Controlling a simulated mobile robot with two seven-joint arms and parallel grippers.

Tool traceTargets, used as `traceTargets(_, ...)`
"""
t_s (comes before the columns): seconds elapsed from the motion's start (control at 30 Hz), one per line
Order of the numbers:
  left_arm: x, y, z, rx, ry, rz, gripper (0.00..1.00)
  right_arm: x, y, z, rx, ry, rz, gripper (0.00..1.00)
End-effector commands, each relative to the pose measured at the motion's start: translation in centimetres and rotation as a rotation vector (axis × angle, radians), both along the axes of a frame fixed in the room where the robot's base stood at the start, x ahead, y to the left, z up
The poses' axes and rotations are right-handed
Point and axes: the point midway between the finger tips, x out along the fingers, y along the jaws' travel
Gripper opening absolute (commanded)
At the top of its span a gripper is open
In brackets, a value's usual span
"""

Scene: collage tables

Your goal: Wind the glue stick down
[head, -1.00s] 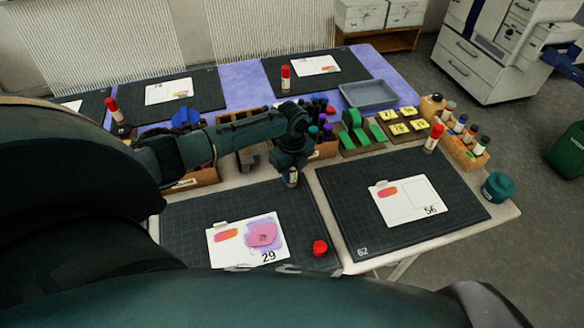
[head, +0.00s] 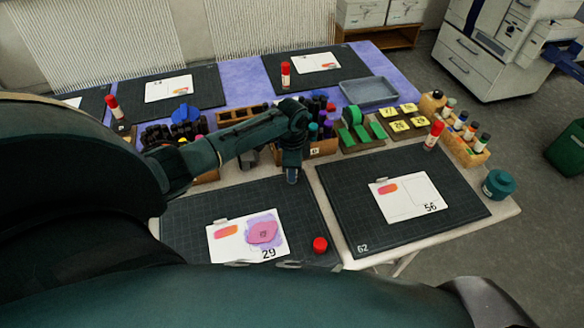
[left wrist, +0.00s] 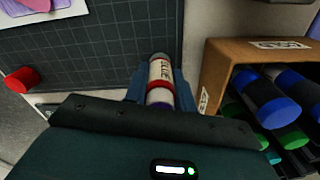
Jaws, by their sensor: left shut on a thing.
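My left gripper (head: 292,178) is shut on a glue stick (left wrist: 161,72) with a white label reading "GLUE", seen between the fingers in the left wrist view. The gripper is over the back right corner of the left cutting mat (head: 300,212). In the head view the fingers mostly hide the stick. Its far end looks dark and uncapped, but I cannot tell how far any glue stands out. A red cap (head: 320,244) lies on the mat's front right part, apart from the gripper; it also shows in the left wrist view (left wrist: 20,80). My right gripper is not in view.
A card marked 29 (head: 222,248) lies on the left mat, and a card marked 56 (head: 411,207) on the right mat. A wooden box of markers (left wrist: 215,75) stands close beside the gripper. Red-capped glue sticks stand farther off, one by the right mat (head: 433,135).

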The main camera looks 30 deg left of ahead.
Motion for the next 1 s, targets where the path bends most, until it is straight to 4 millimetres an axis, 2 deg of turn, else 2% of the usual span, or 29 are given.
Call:
traceTargets(0.8, -0.06, 0.04, -0.01, 0.001, 0.002, 0.005, 0.08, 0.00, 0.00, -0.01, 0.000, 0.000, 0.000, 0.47)
traceTargets(0.83, -0.05, 0.04, -0.01, 0.001, 0.002, 0.005, 0.27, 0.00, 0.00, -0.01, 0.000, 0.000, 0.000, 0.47)
traceTargets(1.0, -0.03, 0.04, 0.02, 0.001, 0.001, 0.005, 0.40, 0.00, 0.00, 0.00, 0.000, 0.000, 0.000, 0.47)
